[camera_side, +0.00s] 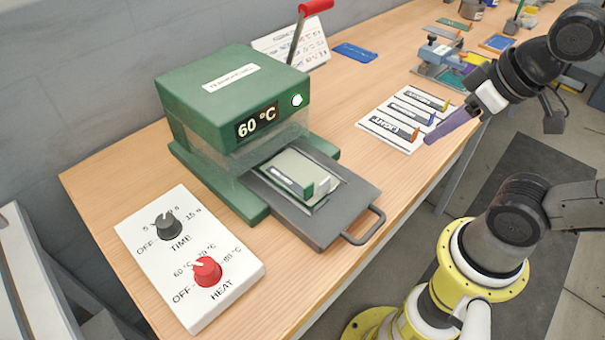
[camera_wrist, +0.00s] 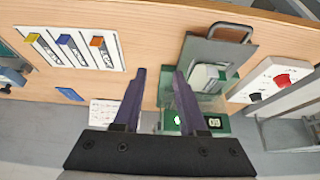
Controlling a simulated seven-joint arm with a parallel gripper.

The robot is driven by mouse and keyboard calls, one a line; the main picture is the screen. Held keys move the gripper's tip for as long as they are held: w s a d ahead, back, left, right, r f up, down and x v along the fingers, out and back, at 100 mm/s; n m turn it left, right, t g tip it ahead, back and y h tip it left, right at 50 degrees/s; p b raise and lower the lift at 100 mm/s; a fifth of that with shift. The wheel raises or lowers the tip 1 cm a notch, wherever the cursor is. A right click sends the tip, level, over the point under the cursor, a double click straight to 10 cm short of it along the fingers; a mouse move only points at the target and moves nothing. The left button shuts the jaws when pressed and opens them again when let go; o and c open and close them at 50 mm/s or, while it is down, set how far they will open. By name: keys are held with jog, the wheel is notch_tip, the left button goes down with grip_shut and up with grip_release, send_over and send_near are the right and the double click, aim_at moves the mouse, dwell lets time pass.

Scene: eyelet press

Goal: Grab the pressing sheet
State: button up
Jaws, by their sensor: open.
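A pale grey-green sheet (camera_side: 305,165) lies on the dark pull-out tray (camera_side: 335,225) of the green press (camera_side: 225,90). A strip with a small upright white and green tab (camera_side: 316,188) sits on it. The sheet also shows in the wrist view (camera_wrist: 205,78), right of my fingers. Three labelled strips with yellow, blue and orange tabs lie on a white board (camera_side: 375,118). I cannot tell for sure which piece is the pressing sheet. My gripper (camera_side: 432,136) is open and empty, above the table's front edge beside the board, apart from the tray; its purple fingers (camera_wrist: 160,73) point toward the table.
The press reads 60 °C with a green light lit; its red-knobbed lever (camera_side: 316,6) is up. The tray handle (camera_side: 365,226) sticks out toward the front. A control box (camera_side: 190,260) stands at left. A blue card (camera_side: 354,52) lies behind. Bare wood separates tray and board.

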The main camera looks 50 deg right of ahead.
jog(key=w+a+r+n+g, duration=0.2)
jog(key=w+r+n, duration=0.25)
jog(key=n, duration=0.45)
jog(key=n+g, duration=0.4)
jog(key=n, duration=0.5)
send_over(325, 181)
notch_tip(325, 181, down, 2)
notch_tip(325, 181, down, 8)
jog(key=shift+f, duration=3)
